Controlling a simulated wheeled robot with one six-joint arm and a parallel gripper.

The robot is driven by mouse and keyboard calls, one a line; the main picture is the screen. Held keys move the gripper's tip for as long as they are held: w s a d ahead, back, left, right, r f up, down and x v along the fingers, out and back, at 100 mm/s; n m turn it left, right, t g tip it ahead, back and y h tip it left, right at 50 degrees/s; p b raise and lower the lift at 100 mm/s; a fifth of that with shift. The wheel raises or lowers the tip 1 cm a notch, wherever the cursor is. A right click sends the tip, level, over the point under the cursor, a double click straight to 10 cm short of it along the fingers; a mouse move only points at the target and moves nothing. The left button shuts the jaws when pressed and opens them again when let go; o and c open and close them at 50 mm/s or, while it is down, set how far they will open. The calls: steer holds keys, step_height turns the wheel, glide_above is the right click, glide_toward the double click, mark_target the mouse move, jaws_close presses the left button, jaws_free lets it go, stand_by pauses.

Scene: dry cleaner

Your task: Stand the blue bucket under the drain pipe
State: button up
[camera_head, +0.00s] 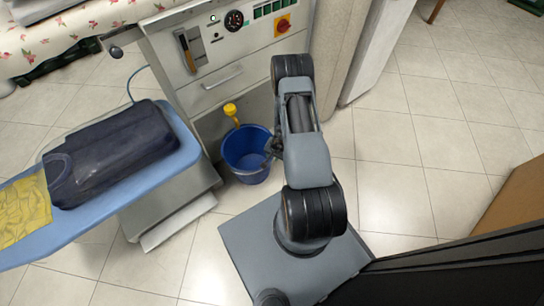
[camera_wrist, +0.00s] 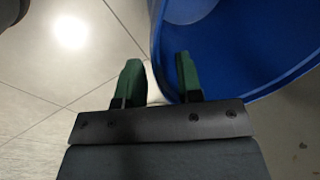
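The blue bucket (camera_head: 246,154) stands upright on the floor in front of the cabinet's open lower bay. The yellow drain pipe (camera_head: 231,112) comes down at the bucket's back left; its lower end looks to be over or just behind the far rim, I cannot tell which. My gripper (camera_head: 270,150) is low at the bucket's right side. In the wrist view, its green fingers (camera_wrist: 158,70) are apart, one on each side of the bucket's edge (camera_wrist: 156,30), with a pale piece between them. Firm contact by both fingers is not visible.
The steel cabinet (camera_head: 213,90) with drawer and controls stands behind the bucket. The blue ironing board (camera_head: 120,190) with a dark folded garment (camera_head: 115,150) is at the left, above a grey base. Open tiled floor (camera_head: 400,150) lies to the right.

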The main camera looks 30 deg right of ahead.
steer(key=p+v, duration=0.2)
steer(key=v, duration=0.6)
steer(key=w+a+r+n+t+y, duration=0.1)
steer(key=w+a+r+n, duration=0.15)
steer(key=r, duration=0.55)
steer(key=w+a+r+n+y, duration=0.15)
steer(key=a+r, duration=0.25)
steer(key=r, duration=0.4)
steer(key=w+a+r+n+t, duration=0.1)
steer(key=w+a+r+n, duration=0.1)
steer(key=a+r, duration=0.35)
steer(key=s+a+r+n+g+h, duration=0.1)
steer(key=s+r+n+h, duration=0.2)
steer(key=s+r, duration=1.2)
step_height(320, 180, up, 3)
steer(key=shift+s+a+f+n+h, duration=0.2)
steer(key=shift+s+a+n+h, duration=0.15)
steer(key=shift+n, duration=0.55)
